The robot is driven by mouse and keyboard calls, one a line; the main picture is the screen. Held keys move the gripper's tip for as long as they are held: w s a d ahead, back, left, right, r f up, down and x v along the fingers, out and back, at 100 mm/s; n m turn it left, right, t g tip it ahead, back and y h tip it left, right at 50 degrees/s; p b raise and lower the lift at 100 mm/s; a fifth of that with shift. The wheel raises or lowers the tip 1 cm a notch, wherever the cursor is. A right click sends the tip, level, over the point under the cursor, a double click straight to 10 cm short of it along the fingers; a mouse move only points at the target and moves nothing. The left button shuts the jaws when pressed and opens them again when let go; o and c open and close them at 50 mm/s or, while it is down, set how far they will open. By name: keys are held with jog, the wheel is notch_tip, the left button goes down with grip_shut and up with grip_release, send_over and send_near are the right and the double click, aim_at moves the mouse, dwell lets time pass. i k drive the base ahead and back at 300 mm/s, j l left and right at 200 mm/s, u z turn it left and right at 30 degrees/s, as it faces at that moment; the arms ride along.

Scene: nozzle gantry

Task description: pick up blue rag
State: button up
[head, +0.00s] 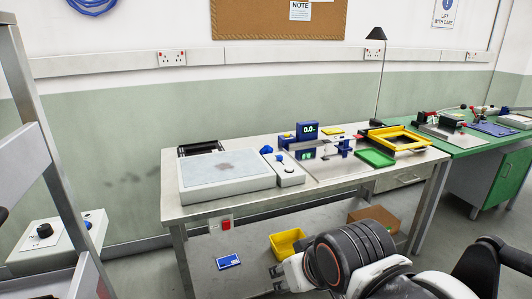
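No cloth is clear enough for me to name it the blue rag with certainty. A small crumpled-looking blue lump (266,150) sits by the right edge of the large white flat-topped unit (228,190) on the workbench. A blue, white-marked flat item (228,261) lies on the lower shelf; it looks more like a packet than a rag.
The workbench (180,211) holds a blue display device (308,130), a green tray (376,158) and a yellow frame (397,138). Below are a yellow bin (287,242) and a cardboard box (375,214). A grey metal frame (50,160) stands at left. A green bench (470,150) adjoins at right.

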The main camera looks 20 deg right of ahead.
aim_at(267, 149)
jog(key=i+l+z, duration=0.2)
jog(key=i, duration=0.85)
jog(key=i+l+z, duration=0.15)
jog(key=i, duration=0.9)
